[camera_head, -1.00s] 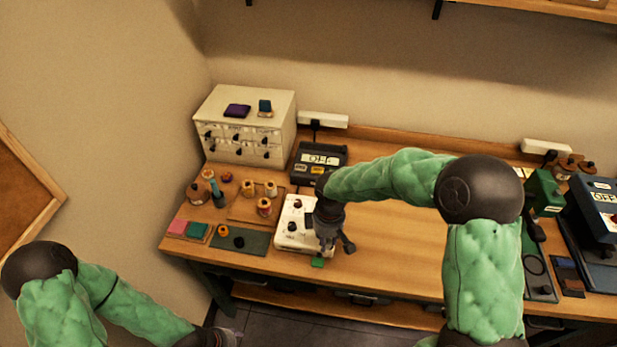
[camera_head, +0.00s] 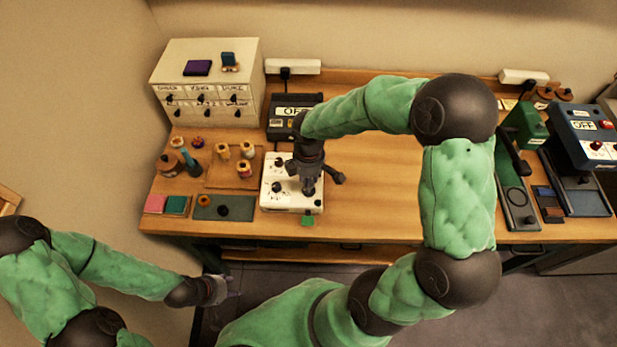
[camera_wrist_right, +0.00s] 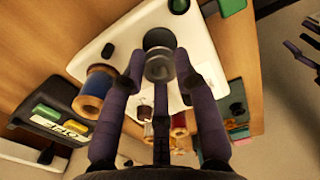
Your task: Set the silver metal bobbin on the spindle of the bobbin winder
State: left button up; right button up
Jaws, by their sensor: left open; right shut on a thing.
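The silver metal bobbin (camera_wrist_right: 160,69) is between the fingertips of my right gripper (camera_wrist_right: 160,60) in the right wrist view. The white bobbin winder (camera_head: 272,197) stands near the table's front edge; its white top also shows in the right wrist view (camera_wrist_right: 203,48). My right gripper (camera_head: 311,187) points down over the winder's right part, shut on the bobbin. The spindle cannot be made out, and whether the bobbin touches it cannot be told. My left gripper (camera_head: 222,290) is open and empty, low in front of the table.
A dark box marked OFF (camera_head: 285,128) stands behind the winder. Thread spools (camera_head: 244,168) on a wooden tray and a green mat (camera_head: 238,208) lie to its left.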

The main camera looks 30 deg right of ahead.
jog(key=shift+f+b, duration=0.45)
jog(key=shift+f, duration=0.35)
jog(key=shift+f, duration=0.55)
dwell(1.1)
jog(key=o, duration=0.7)
jog(key=shift+c, duration=0.2)
jog(key=shift+r, duration=0.1)
notch_tip(320, 180, up, 11)
jog(key=p, duration=0.8)
dwell(0.5)
